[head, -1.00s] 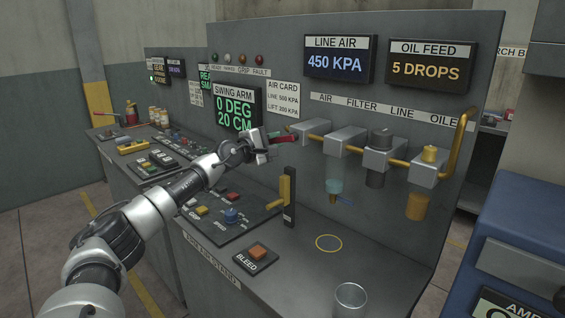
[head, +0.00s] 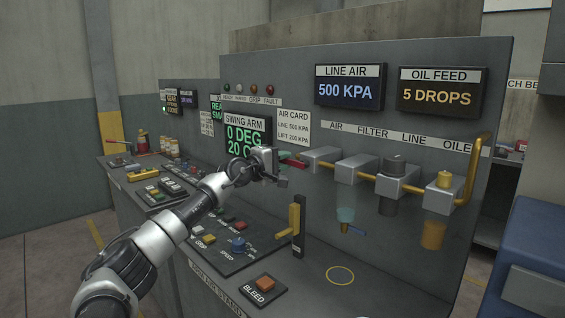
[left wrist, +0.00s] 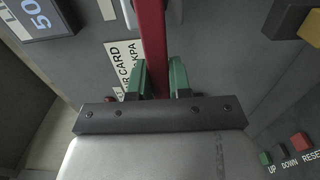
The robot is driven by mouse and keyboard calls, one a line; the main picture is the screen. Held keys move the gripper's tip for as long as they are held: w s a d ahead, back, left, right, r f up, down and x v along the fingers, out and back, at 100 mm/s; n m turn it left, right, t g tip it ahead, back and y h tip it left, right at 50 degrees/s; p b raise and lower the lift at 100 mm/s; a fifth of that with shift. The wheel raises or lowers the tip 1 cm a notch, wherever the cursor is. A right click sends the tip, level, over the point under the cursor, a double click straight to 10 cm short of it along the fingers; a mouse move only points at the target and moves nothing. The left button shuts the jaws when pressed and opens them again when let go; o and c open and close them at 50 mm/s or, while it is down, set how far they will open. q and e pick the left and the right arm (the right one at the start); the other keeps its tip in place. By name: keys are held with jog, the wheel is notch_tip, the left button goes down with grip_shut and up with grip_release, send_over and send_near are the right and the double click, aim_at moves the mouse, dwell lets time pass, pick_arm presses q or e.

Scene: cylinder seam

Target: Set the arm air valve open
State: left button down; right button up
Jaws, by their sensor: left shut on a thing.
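A red lever handle (head: 296,162) sticks out from the left end of the air line, below the AIR label, beside the first grey valve block (head: 319,155). My left gripper (head: 279,167) is at this handle, in front of the panel. In the left wrist view, the red handle (left wrist: 153,35) runs between the two green fingertips of my left gripper (left wrist: 158,80), which is shut on it. The handle's end near the palm is hidden by the gripper. The LINE AIR display (head: 349,86) reads 500 KPA. My right gripper is not in view.
A yellow lever (head: 294,219) on a dark upright post stands on the bench below. An orange BLEED button (head: 265,283) and a yellow ring mark (head: 340,275) lie further front. Filter and oiler units (head: 398,177) hang along the pipe to the right.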

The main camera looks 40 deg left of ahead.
pick_arm(q)
jog(key=c, duration=1)
grip_release()
jog(key=shift+c, duration=0.2)
jog(key=s+b, duration=0.4)
jog(key=s, duration=0.6)
jog(key=shift+s+a, duration=0.35)
jog(key=shift+a, duration=0.05)
